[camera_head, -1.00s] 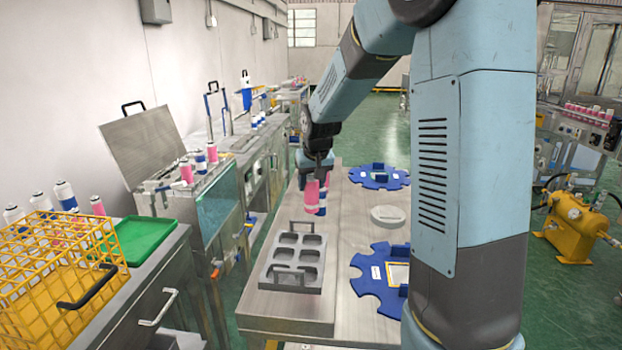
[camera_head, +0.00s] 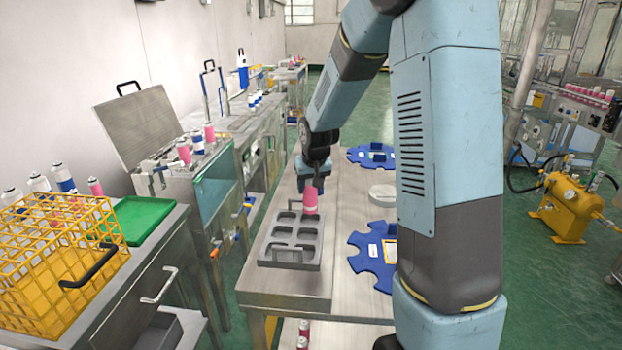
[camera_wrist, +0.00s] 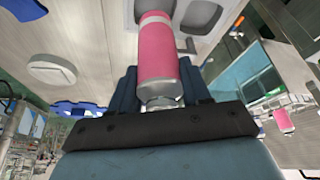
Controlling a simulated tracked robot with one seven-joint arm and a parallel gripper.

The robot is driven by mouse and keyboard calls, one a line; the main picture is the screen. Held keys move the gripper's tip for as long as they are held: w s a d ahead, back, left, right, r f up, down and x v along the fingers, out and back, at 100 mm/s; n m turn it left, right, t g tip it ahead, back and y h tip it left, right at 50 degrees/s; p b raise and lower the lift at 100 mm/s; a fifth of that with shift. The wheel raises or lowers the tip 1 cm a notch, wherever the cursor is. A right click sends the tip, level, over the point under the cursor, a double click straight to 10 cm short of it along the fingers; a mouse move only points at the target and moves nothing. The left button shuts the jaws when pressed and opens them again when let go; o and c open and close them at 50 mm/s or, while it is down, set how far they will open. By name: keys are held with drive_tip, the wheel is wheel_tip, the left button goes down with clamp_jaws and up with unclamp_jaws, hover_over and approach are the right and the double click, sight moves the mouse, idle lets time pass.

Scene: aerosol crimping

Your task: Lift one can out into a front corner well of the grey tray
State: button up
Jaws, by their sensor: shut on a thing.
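A pink can (camera_head: 310,201) hangs in my gripper (camera_head: 312,178), above the far end of the grey tray (camera_head: 292,265). The can also shows close up in the wrist view (camera_wrist: 160,55), with its metal top between my fingers. My gripper is shut on it. In the head view the can covers part of the tray's far right side, and I cannot tell whether its lower end touches the tray. The tray has several wells, and the nearer ones look empty.
Blue notched plates (camera_head: 375,258) and a pale round disc (camera_head: 383,194) lie on the table right of the tray. A yellow wire crate (camera_head: 55,245) and a green tray (camera_head: 143,220) stand on the left bench. An open-lidded tank (camera_head: 150,125) stands behind.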

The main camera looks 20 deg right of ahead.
sight(310, 198)
drive_tip(key=shift+s+f, duration=0.1)
drive_tip(key=shift+f, duration=2.15)
drive_tip(key=shift+f, duration=0.35)
drive_tip(key=o, duration=1.4)
drive_tip(key=shift+r, duration=0.15)
drive_tip(key=v, duration=1.3)
drive_tip(key=shift+r, duration=0.2)
drive_tip(key=shift+s, duration=0.1)
